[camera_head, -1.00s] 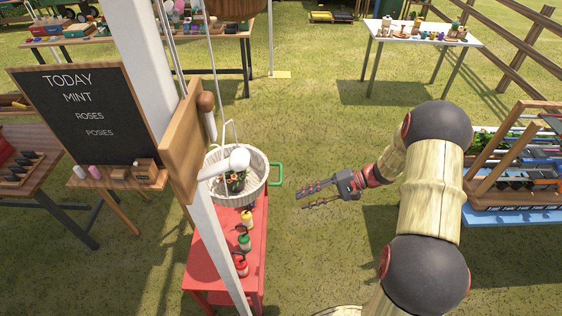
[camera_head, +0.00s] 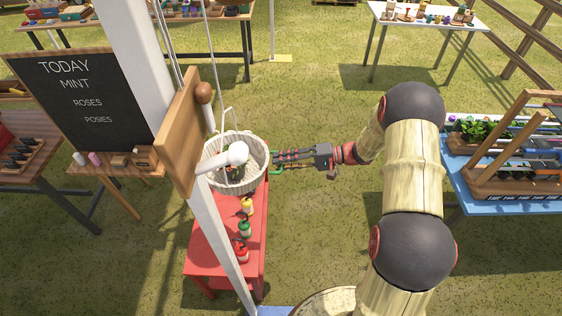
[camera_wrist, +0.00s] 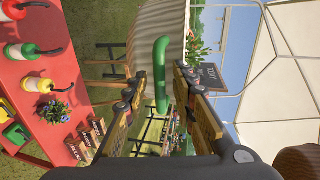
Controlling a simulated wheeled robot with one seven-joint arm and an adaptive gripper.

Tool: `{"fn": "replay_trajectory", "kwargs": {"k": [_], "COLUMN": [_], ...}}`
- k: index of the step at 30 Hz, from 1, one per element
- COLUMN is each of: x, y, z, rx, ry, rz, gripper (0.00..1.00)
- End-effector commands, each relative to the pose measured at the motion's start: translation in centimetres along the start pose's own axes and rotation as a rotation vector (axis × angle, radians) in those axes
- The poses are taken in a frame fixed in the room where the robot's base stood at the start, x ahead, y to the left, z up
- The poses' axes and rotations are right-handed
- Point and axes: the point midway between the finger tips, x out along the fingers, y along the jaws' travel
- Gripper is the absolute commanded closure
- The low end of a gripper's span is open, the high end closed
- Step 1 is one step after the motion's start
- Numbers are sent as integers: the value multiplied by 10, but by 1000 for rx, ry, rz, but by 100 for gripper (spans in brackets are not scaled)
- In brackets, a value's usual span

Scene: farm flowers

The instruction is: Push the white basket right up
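The white basket (camera_head: 262,158) hangs from ropes beside the post, above the far end of the red table. Something dark sits in it, partly hidden by a white knob. A green handle (camera_head: 284,172) sticks out from its right side. My gripper (camera_head: 276,163) is at that handle, close to the basket's right wall. In the wrist view, the basket's ribbed side (camera_wrist: 172,25) is at top centre. The green handle (camera_wrist: 161,75) stands between my two spread fingers, with gaps visible on both sides.
The red table (camera_head: 212,245) holds several coloured bottles below the basket. A wooden board (camera_head: 180,130) and white post stand just left of the basket. A blue table (camera_head: 510,205) with racks is at right. Open grass lies behind my gripper.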

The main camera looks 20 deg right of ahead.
Motion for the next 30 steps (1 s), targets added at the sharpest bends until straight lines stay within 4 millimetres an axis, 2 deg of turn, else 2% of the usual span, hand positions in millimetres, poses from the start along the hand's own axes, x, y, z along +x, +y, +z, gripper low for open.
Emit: {"fn": "replay_trajectory", "kwargs": {"k": [11,25,30], "x": [7,6,6], "y": [0,0,1], "z": [0,0,0], "rx": [2,2,2], "ry": [1,1,1], "rz": [0,1,1], "gripper": [73,100,100]}}
